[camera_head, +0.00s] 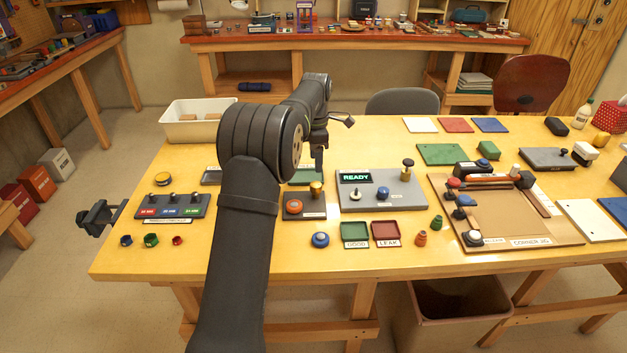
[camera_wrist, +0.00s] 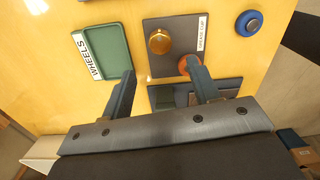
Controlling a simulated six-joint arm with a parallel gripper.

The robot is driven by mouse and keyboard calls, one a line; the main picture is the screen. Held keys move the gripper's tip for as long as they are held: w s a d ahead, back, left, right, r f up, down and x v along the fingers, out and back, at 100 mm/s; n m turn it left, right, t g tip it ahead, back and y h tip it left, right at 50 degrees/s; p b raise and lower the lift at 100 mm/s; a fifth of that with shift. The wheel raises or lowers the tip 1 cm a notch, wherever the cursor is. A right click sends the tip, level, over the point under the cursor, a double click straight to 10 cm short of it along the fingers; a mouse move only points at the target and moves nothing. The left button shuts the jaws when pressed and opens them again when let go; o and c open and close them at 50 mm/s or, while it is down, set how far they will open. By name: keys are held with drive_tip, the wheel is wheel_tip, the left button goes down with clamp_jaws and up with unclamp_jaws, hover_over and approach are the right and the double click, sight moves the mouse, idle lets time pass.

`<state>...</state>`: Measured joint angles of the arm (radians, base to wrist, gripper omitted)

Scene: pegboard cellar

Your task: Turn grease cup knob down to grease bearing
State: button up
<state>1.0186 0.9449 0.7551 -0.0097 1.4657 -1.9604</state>
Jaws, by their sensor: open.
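The brass grease cup knob (camera_wrist: 159,42) stands on a grey-brown plate (camera_wrist: 176,28) with a label reading grease cup in the wrist view. An orange round part (camera_wrist: 189,64) sits on the same plate, partly hidden by a finger. In the head view the brass knob (camera_head: 316,187) and orange part (camera_head: 293,206) are on the plate just right of my arm. My gripper (camera_wrist: 162,90) is open and empty, its fingers spread wide. The knob lies ahead of the fingertips, not between them. In the head view my gripper (camera_head: 319,160) points down behind the plate.
A green tray labelled wheels (camera_wrist: 102,50) lies beside the plate. A blue round part (camera_wrist: 248,22) is on the other side. A grey panel with a READY display (camera_head: 375,190) stands right of the plate. Green and red trays (camera_head: 386,232) lie in front of that panel.

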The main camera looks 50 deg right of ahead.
sight(316, 184)
wheel_tip(316, 184, down, 9)
drive_tip(key=shift+s, duration=0.1)
idle(0.3)
drive_tip(key=c, duration=1)
